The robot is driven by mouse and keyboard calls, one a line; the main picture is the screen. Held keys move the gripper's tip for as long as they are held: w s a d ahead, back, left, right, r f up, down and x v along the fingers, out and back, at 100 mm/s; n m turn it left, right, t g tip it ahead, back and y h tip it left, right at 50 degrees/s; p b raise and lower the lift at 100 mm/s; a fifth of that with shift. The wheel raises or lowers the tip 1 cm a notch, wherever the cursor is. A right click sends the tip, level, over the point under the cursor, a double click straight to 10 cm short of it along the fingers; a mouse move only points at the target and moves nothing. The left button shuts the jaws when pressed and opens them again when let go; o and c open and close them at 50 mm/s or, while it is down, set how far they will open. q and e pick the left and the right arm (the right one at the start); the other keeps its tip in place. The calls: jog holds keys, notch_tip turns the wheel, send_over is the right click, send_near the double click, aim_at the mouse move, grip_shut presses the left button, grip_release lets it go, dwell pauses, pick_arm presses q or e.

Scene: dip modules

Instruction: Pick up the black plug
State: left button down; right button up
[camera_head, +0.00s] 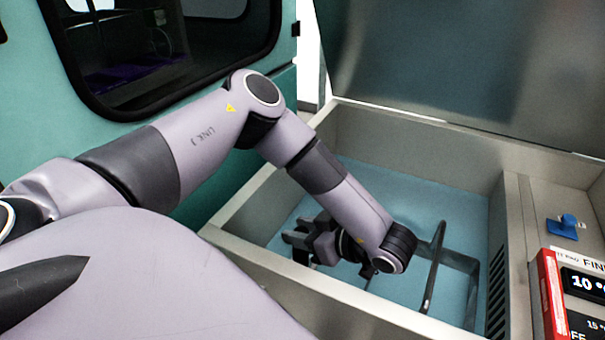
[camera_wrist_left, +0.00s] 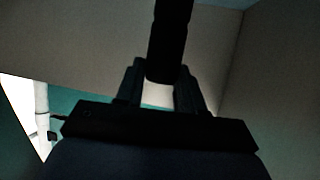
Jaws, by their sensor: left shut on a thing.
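My left gripper (camera_head: 298,238) is down inside the metal basin, over the blue liquid, reached by my arm from the left. In the left wrist view, the jaws (camera_wrist_left: 160,92) are closed on a dark, rounded, rod-like thing, which I take to be the black plug (camera_wrist_left: 170,40). It extends up from between the fingers to the top of the picture. In the head view the plug cannot be made out apart from the dark gripper. My right gripper is not in view.
The basin (camera_head: 243,247) has raised metal walls and holds blue liquid (camera_head: 400,185). A dark bent bar (camera_head: 434,268) stands in it, right of my wrist. A blue knob (camera_head: 566,226) and a red-edged display (camera_head: 552,295) are at right. The raised metal lid (camera_head: 450,65) is behind.

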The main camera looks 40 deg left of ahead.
pick_arm(q)
notch_tip(320, 180, up, 17)
jog(key=p, duration=0.1)
jog(key=shift+p, duration=0.35)
